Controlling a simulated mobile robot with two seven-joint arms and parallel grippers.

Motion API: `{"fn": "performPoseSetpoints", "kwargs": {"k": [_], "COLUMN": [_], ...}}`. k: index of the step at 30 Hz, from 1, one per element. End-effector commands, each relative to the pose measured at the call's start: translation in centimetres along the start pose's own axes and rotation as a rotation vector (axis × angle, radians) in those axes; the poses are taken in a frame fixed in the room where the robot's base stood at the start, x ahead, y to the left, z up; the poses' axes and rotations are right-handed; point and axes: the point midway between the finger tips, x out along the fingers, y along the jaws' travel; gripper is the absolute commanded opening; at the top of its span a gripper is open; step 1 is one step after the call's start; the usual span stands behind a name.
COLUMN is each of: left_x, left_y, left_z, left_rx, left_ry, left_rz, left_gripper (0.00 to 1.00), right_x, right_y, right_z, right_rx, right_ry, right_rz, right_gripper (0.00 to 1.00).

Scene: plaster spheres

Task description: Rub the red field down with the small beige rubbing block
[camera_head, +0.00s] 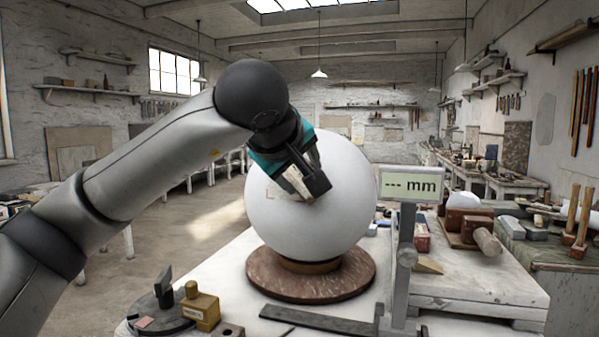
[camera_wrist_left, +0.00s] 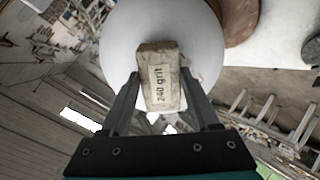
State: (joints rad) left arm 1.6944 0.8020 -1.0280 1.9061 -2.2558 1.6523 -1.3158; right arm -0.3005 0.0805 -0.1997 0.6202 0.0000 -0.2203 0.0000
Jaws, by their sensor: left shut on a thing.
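A large white plaster sphere (camera_head: 345,215) sits on a brown round turntable (camera_head: 265,282) on the bench. My left gripper (camera_head: 307,185) is in front of the sphere's upper left face. In the left wrist view it (camera_wrist_left: 160,98) is shut on the small beige rubbing block (camera_wrist_left: 160,80), marked "240 grit", with the sphere (camera_wrist_left: 122,45) behind it. I cannot tell whether the block touches the surface. Faint reddish corner marks (camera_head: 270,192) show beside the gripper; the field's fill is not clearly visible, and my gripper may cover part of it. My right gripper is not in view.
A gauge reading "--- mm" (camera_head: 410,185) stands right of the sphere on a grey post. A steel square (camera_head: 318,321) lies along the front. A yellow block (camera_head: 201,309) and a dark stand (camera_head: 160,310) are at the front left. Tools crowd the right side.

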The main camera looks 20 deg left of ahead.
Motion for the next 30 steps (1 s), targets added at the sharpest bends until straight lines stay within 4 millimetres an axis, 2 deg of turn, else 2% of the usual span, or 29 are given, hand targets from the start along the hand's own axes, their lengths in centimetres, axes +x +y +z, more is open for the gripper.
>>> {"fn": "performPoseSetpoints", "kwargs": {"k": [6,14,22,26,30], "left_x": [-0.1,0.0,0.0,0.1,0.1], "left_y": [0.1,0.0,0.0,0.0,-0.1], "left_z": [-1.8,-2.6,-4.4,-4.4,-3.5], "left_rx": [-0.006,-0.004,-0.006,-0.004,-0.001], "left_ry": [0.005,0.005,0.006,0.006,0.003], "left_rz": [0.0,0.0,-0.001,0.001,0.001], "left_gripper": [0.0,0.0,0.0,0.0,0.0], "right_x": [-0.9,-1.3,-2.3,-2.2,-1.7], "right_y": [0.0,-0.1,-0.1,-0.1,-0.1], "right_z": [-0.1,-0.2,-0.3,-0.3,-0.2], "right_rx": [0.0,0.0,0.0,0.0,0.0], "right_ry": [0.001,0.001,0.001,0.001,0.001], "right_rz": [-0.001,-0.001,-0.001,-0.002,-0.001], "right_gripper": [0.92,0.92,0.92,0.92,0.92]}}
